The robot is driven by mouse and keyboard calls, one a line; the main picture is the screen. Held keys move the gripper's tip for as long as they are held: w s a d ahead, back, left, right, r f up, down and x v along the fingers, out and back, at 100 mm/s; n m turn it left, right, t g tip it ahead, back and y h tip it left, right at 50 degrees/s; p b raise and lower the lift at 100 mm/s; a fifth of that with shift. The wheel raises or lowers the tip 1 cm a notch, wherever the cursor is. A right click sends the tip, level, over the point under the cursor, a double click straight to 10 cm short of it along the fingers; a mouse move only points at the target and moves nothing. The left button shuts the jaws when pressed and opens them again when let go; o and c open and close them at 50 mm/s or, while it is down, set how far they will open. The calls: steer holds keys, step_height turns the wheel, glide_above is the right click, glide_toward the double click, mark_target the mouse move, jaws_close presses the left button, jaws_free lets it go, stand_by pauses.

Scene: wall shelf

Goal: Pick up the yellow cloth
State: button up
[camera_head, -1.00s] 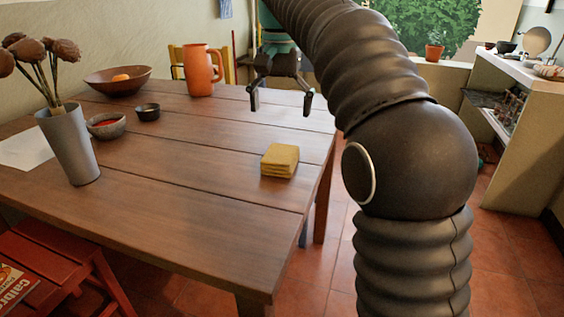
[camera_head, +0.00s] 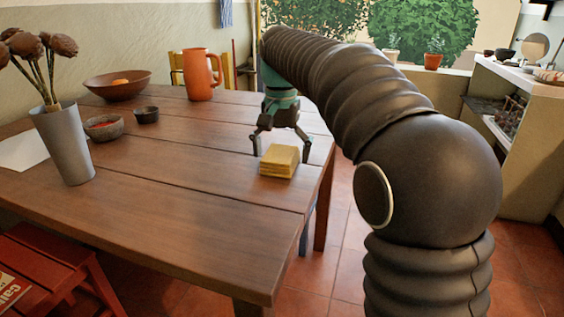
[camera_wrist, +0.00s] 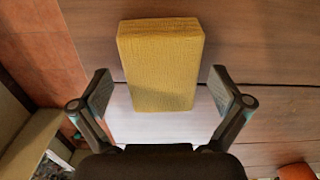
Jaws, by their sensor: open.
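The yellow cloth (camera_head: 279,161) is a folded, block-shaped stack lying on the wooden table near its right edge. In the wrist view the cloth (camera_wrist: 160,62) is at the upper middle, with its lower end between the two fingers. My gripper (camera_head: 280,154) is open and low over the table, just behind the cloth in the head view. In the wrist view the gripper (camera_wrist: 161,94) has one finger on each side of the cloth, with a gap on both sides. It holds nothing.
The table (camera_head: 170,200) is clear around the cloth. An orange jug (camera_head: 199,75), a brown bowl (camera_head: 118,84), two small bowls and a grey vase (camera_head: 64,146) with dried flowers stand to the left. A red chair (camera_head: 45,265) is at the lower left.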

mark_target(284, 154)
steer(key=c, duration=1.1)
steer(key=shift+o, duration=0.2)
steer(key=shift+r, duration=0.15)
steer(key=r, duration=0.3)
steer(key=r+p, duration=0.1)
steer(key=shift+s+d+r, duration=0.25)
steer(key=shift+s+d, duration=0.05)
steer(key=shift+s, duration=0.05)
steer(key=s+d+r, duration=0.6)
steer(key=s, duration=0.3)
steer(key=shift+r, duration=0.15)
